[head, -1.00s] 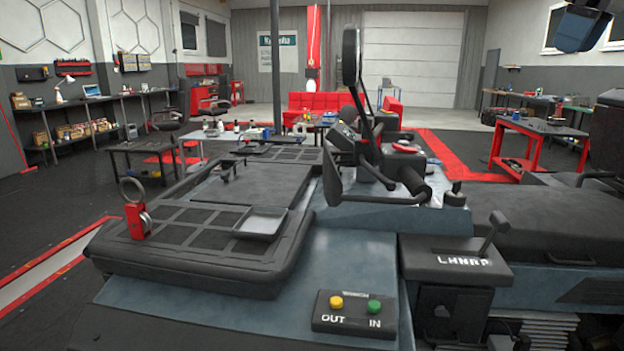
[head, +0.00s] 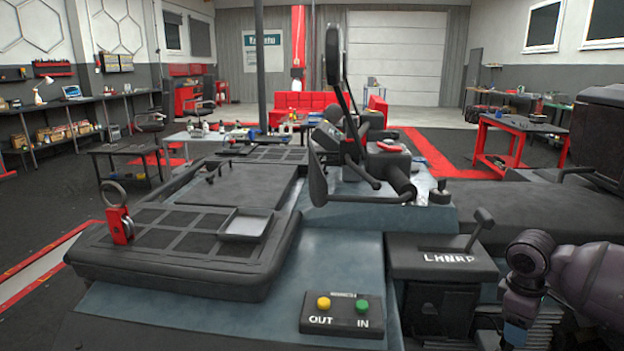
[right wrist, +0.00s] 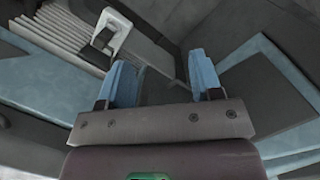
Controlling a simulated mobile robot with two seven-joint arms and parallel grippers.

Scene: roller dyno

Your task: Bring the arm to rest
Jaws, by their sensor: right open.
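My right arm (head: 578,278) shows at the lower right of the head view, beside the gear lever box. My right gripper (right wrist: 162,76) is open in the right wrist view. Its two blue fingers stand well apart with nothing between them. Its fingertips are not clear in the head view. Below the fingers lie dark and blue-grey surfaces of the vehicle, with a pale bracket (right wrist: 112,35) near the left finger. My left gripper is not in view.
The gear lever box (head: 440,258) stands close to the left of my right arm. A switch box (head: 342,316) with yellow and green buttons sits at the front. A small tray (head: 246,224) lies on the dark rack. A red cart (head: 510,140) stands farther back.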

